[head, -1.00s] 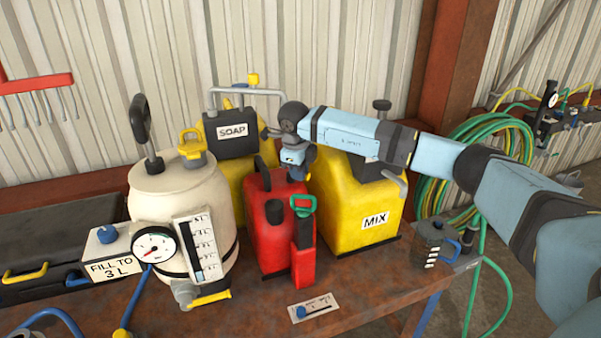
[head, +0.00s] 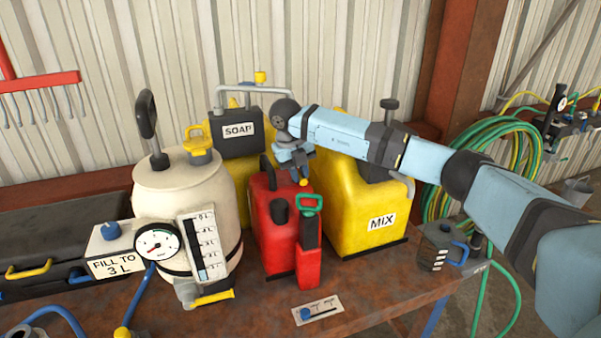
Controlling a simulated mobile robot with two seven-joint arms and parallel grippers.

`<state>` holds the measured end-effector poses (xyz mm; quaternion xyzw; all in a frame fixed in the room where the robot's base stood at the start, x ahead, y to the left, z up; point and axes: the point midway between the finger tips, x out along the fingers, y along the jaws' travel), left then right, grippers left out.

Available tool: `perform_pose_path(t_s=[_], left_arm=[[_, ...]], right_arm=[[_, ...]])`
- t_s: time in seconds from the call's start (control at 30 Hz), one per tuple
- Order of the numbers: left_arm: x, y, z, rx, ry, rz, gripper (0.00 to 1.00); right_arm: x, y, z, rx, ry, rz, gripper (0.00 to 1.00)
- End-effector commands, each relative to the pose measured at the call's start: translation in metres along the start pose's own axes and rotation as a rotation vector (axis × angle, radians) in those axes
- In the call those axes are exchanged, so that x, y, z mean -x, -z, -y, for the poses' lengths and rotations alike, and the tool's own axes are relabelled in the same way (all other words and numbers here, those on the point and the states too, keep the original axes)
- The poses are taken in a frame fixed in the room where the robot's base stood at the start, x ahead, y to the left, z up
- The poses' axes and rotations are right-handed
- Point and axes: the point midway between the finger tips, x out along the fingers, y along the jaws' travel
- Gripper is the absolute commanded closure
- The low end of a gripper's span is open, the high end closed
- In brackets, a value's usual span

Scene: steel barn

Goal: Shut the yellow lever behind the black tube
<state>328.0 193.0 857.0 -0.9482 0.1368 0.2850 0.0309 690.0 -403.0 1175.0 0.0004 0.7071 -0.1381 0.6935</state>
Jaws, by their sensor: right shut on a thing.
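My right gripper (head: 294,162) reaches in from the right, pointing down above the red can, between the black SOAP jug and the yellow MIX can. It is shut on a small yellow lever, whose rounded yellow end (head: 303,182) shows just below the fingers. The gripper and wrist hide the rest of this lever and what it is mounted on. I cannot pick out the black tube with certainty. My left gripper is not in view.
The red can (head: 274,235) stands right below the gripper, with the MIX can (head: 365,215) to its right. The cream tank (head: 165,195) with a gauge (head: 157,243) and yellow-handled tap (head: 214,298) stands left. The bench front (head: 255,315) is partly clear.

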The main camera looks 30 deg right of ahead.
Motion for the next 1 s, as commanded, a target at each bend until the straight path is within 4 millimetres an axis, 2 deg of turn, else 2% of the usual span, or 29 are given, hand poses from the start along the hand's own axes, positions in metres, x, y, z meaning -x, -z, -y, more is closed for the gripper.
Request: perform_pose_path(t_s=[0.63,0.67,0.77,1.0], left_arm=[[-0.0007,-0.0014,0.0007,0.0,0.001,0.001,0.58],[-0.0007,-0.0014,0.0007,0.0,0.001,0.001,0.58],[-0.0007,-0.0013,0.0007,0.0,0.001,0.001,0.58],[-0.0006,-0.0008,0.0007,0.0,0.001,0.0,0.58]], right_arm=[[0.0001,-0.0004,-0.0012,-0.056,0.0,-0.011,1.0],[0.0001,-0.0004,-0.0012,-0.055,0.0,-0.011,0.81],[0.0001,-0.0003,-0.0012,-0.055,0.0,-0.011,0.58],[0.0003,-0.0003,-0.0013,-0.054,0.0,-0.01,0.58]])
